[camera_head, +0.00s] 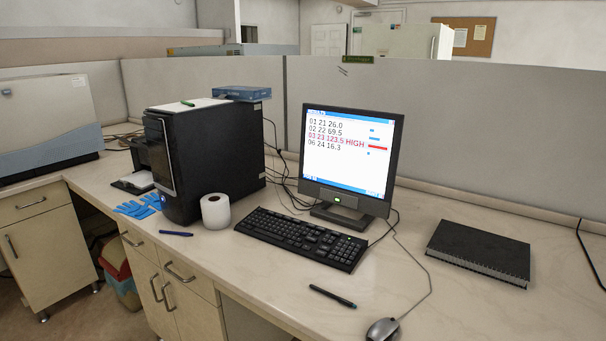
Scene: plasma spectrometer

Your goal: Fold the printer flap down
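A small black printer (143,155) stands on the bench at the left, mostly hidden behind the black computer tower. A dark low tray-like part with white paper (138,180) juts out at its front, near the bench edge. I cannot tell whether this part is the printer flap, or how the flap stands. Neither of my grippers is in view.
The black computer tower (225,150) blocks the printer's right side. Blue gloves (138,207), a white roll (215,211) and a blue pen (176,234) lie nearby. A keyboard (300,238), monitor (350,155), mouse (382,330) and black notebook (480,250) occupy the bench farther right.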

